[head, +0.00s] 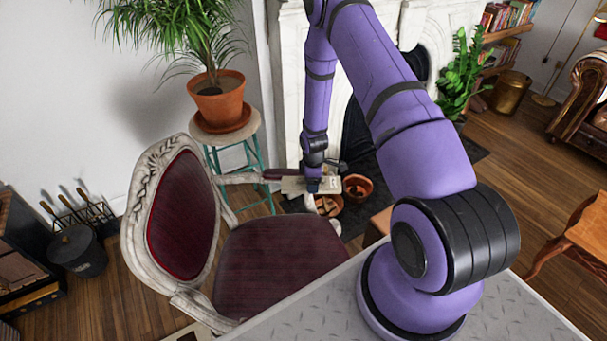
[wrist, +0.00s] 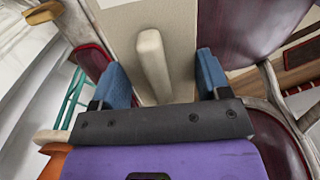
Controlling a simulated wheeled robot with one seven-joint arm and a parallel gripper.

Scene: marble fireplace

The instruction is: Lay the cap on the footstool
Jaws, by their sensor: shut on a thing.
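My gripper (head: 313,187) hangs by the near side of the fireplace, beyond the chair seat. In the wrist view its two blue fingers (wrist: 162,80) are shut on a flat beige piece with a raised pale bar. I take this piece for the cap (wrist: 183,75); it also shows in the head view (head: 294,186) as a pale flat shape, held level with the chair arm. A small part of a brown block (head: 377,226) shows beside my arm. It may be the footstool, but most of it is hidden and I cannot be sure.
A carved chair with a dark red seat (head: 270,258) stands close to my gripper. A potted palm (head: 217,100) sits on a teal-legged stool (head: 248,155). Terracotta pots (head: 357,187) stand on the hearth. A wooden table (head: 588,225) is at right.

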